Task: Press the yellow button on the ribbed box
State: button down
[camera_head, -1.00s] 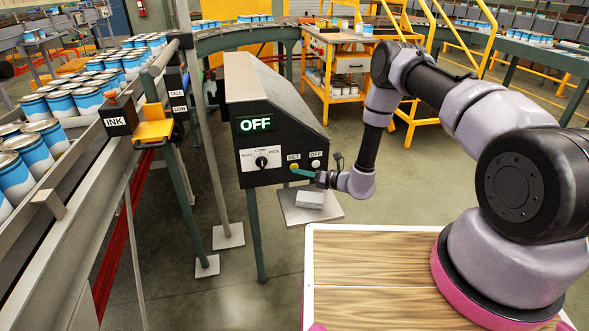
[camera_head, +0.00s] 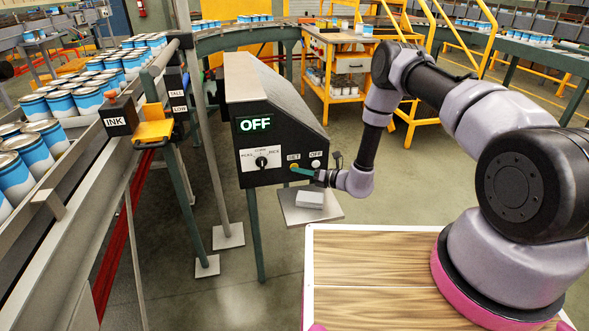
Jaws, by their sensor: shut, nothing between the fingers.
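The control box (camera_head: 275,100) is dark with a grey sloping top and stands on legs at the centre. I cannot make out ribs on it. Its front has a lit OFF display, a white dial plate (camera_head: 261,159) with a black knob, a small yellow button (camera_head: 294,167) under the SET label, and a whitish button (camera_head: 316,163) under the OFF label. My gripper (camera_head: 293,170) is shut and empty, its thin green fingers pointing left at the lower part of the yellow button. The fingers partly cover it; I cannot tell whether they touch it.
A conveyor with blue-and-white cans (camera_head: 86,99) and a yellow bracket (camera_head: 155,131) are on the left. My wooden-topped base is at the lower right. Open floor lies below the control box.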

jog(key=shift+w, duration=0.15)
jog(key=shift+s, duration=0.2)
jog(key=shift+s+d, duration=0.2)
jog(key=shift+s, duration=0.45)
jog(key=shift+s+d, duration=0.25)
jog(key=shift+s, duration=0.55)
jog(key=shift+s+d, duration=0.2)
jog(key=shift+s, duration=0.65)
jog(key=shift+s+d, duration=0.25)
jog(key=shift+s, duration=0.55)
